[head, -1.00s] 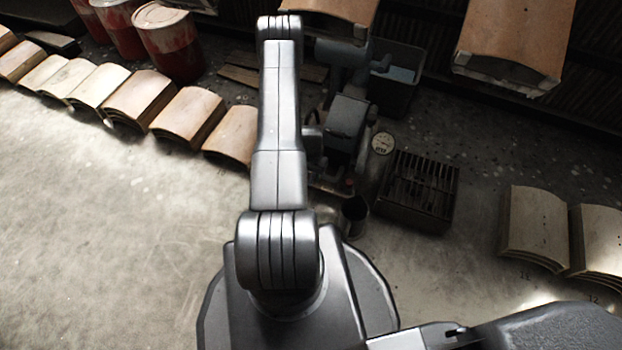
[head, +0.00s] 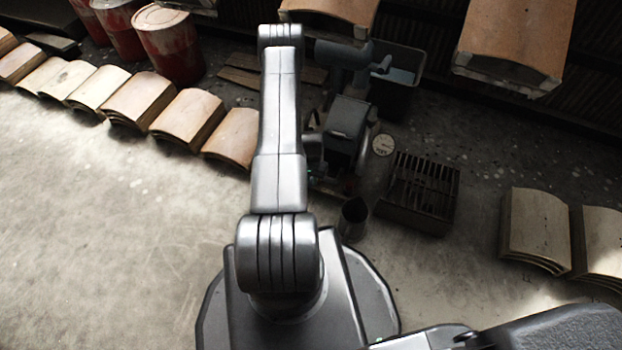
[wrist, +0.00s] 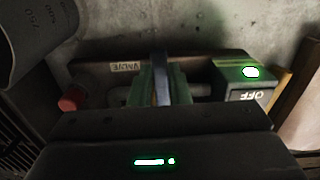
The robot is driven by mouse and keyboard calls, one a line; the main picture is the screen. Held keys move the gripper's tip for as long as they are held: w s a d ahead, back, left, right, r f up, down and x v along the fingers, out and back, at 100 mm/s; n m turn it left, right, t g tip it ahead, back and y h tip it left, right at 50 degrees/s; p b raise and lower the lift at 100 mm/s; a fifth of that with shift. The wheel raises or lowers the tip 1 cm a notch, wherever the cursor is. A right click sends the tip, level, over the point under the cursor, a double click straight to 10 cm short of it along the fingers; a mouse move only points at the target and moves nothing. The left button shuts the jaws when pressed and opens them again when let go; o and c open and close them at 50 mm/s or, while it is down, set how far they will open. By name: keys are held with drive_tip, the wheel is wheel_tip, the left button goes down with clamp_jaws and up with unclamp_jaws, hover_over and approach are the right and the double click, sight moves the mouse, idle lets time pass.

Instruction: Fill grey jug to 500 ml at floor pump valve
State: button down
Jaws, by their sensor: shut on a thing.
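In the wrist view my gripper (wrist: 163,88) is shut on an upright blue valve lever (wrist: 160,75), beside a label reading VALVE (wrist: 125,66). The grey jug (wrist: 28,35) shows only in part at the top left, with volume numerals on its wall; its liquid level cannot be seen. In the head view the jug (head: 353,219) stands on the floor in front of the pump (head: 346,125).
The wrist view has a box marked OFF (wrist: 245,85) with a lit green lamp and a red knob (wrist: 72,98). In the head view, a round gauge (head: 382,145) and a slatted crate (head: 418,192) stand right of the pump. Open floor lies at left.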

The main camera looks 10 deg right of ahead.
drive_tip(key=shift+s+d+n+b, duration=0.2)
drive_tip(key=shift+d+n+b, duration=0.55)
drive_tip(key=shift+n, duration=0.5)
drive_tip(key=shift+s+d+n+b, duration=0.2)
drive_tip(key=shift+d+n+b, duration=0.5)
drive_tip(key=shift+n, duration=0.55)
drive_tip(key=shift+a, duration=0.15)
drive_tip(key=c, duration=1.4)
unclamp_jaws()
drive_tip(key=shift+o, duration=0.2)
wheel_tip(320, 180, up, 14)
drive_tip(key=p, duration=0.4)
drive_tip(key=shift+f, duration=0.1)
